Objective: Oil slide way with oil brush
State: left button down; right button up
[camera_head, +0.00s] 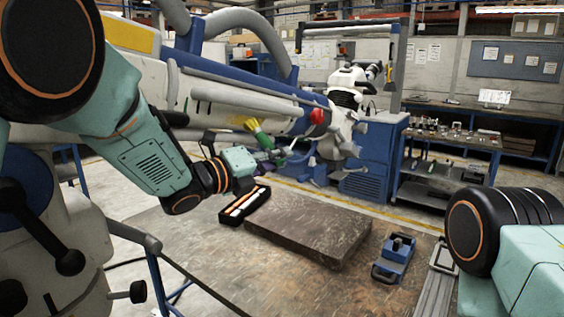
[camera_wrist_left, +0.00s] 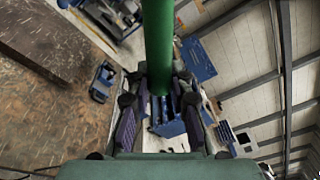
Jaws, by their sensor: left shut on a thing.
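My left gripper (camera_head: 276,156) is raised above the far left part of the table, near the long blue and white machine. It is shut on the green handle of the oil brush (camera_head: 257,132), whose yellow bristles point up and left, in front of the machine. In the left wrist view the green handle (camera_wrist_left: 158,45) stands between the two dark fingers (camera_wrist_left: 160,112); the bristles are not seen there. A grey metal rail (camera_head: 436,283) lies at the right of the table; I cannot tell if it is the slide way. My right gripper is out of view; only part of that arm shows.
The worn table (camera_head: 225,262) carries a dark flat plate (camera_head: 310,228), a black tray (camera_head: 232,219) with white and orange pieces, and a blue tool (camera_head: 394,258). A white and blue machine (camera_head: 372,150) and a trolley (camera_head: 440,165) stand behind. The table's front is mostly clear.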

pick_arm(q)
jog(key=shift+s+a+r+b, duration=1)
jog(key=shift+s+a, duration=1.35)
jog(key=shift+s, duration=0.65)
jog(key=shift+w+a+f+b+x, duration=0.2)
jog(key=shift+b+x, duration=0.35)
jog(key=shift+x, duration=0.8)
jog(key=shift+w+a+f+b+x, duration=0.25)
jog(key=shift+b+x, duration=0.35)
jog(key=shift+x, duration=0.8)
jog(key=shift+a+f+b+x, duration=0.1)
jog(key=shift+f+b+x, duration=0.35)
jog(key=shift+x, duration=1.9)
jog(key=shift+a+b, duration=0.15)
jog(key=shift+b, duration=0.15)
